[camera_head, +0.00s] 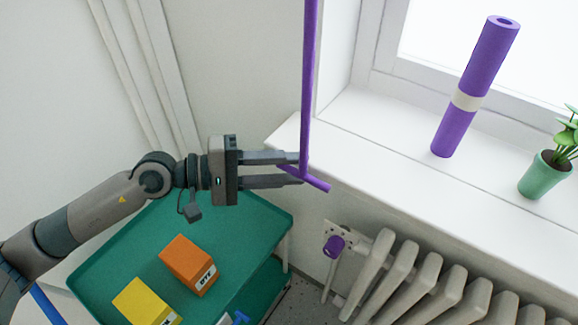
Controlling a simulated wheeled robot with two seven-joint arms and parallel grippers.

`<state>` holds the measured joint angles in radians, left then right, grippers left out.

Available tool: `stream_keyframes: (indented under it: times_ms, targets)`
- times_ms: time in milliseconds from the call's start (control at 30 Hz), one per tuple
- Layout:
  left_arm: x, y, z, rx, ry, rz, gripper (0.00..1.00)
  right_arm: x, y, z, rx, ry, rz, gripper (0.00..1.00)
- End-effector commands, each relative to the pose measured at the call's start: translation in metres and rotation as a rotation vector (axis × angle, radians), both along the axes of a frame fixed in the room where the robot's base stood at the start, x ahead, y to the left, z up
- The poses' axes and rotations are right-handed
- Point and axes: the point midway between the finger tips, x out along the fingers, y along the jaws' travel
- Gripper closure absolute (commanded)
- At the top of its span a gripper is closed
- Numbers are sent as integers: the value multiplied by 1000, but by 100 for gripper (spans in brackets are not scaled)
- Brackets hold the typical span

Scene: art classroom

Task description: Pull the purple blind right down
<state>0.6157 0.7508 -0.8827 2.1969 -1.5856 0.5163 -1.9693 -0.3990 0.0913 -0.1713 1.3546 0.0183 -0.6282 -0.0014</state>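A thin purple rod (309,85) hangs down from above the picture in front of the window corner. It ends in a short slanted purple crossbar (317,184). The blind is out of view above. My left gripper (304,169) reaches in from the left at the rod's lower end. Its two fingers are apart, one higher and one lower, with the crossbar's near part around their tips. I see a gap between the fingers and cannot tell if they touch the bar. My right gripper is not in view.
A purple roll with a pale band (467,103) and a green potted plant (546,176) stand on the white windowsill (390,130). Below are a radiator (430,285) and a purple knob or plug (333,246). A green trolley (110,250) holds orange (188,264) and yellow (146,303) boxes.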

Motion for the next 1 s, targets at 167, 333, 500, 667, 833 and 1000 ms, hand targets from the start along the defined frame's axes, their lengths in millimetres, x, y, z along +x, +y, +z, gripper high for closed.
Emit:
stream_keyframes:
  times_ms: [167, 333, 500, 667, 833, 1000]
  targets:
    - [0, 0, 0, -1, -1, 1, 69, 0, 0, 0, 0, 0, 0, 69]
    - [0, 1, 0, -1, -1, 1, 69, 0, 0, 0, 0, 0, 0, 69]
    - [0, 6, 0, 1, -2, 3, 69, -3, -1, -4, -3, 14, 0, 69]
    - [-2, 20, 0, 1, -2, 4, 69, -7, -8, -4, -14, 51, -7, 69]
    - [-6, 38, 3, 1, -1, 4, 69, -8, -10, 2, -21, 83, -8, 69]
    - [-10, 56, 5, 1, -1, 2, 69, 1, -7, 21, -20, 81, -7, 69]
